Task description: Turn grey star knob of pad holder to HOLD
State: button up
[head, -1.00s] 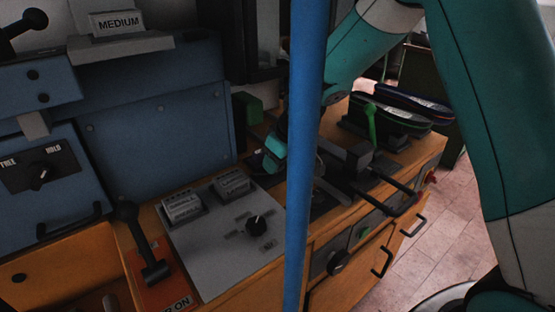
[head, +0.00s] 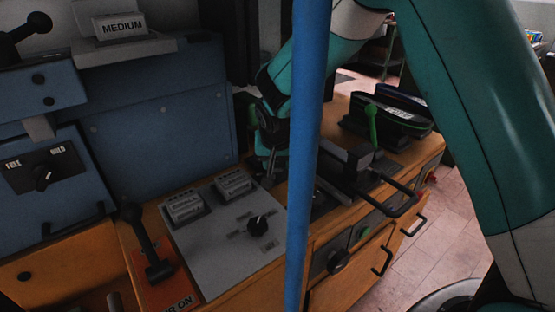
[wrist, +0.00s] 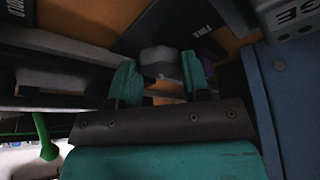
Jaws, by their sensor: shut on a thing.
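In the wrist view my gripper (wrist: 160,75) has its two teal fingers on either side of a rounded grey knob (wrist: 161,58), and is shut on it. The knob's star shape and any pointer on it are not clear. In the head view my gripper (head: 268,165) points down just left of the blue pole, at the back of the wooden bench. The knob is hidden there.
A blue pole (head: 305,150) crosses the head view. A clamp with black handles (head: 390,203) and a green lever (head: 372,125) are to the right.

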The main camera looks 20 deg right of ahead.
jog(key=shift+a+m+h, duration=0.1)
jog(key=shift+m+h, duration=0.2)
jog(key=shift+m, duration=0.4)
jog(key=o, duration=0.9)
jog(key=v, duration=1.7)
jog(key=shift+w+a+r, duration=0.1)
jog(key=shift+r, duration=0.15)
jog(key=shift+f, duration=0.1)
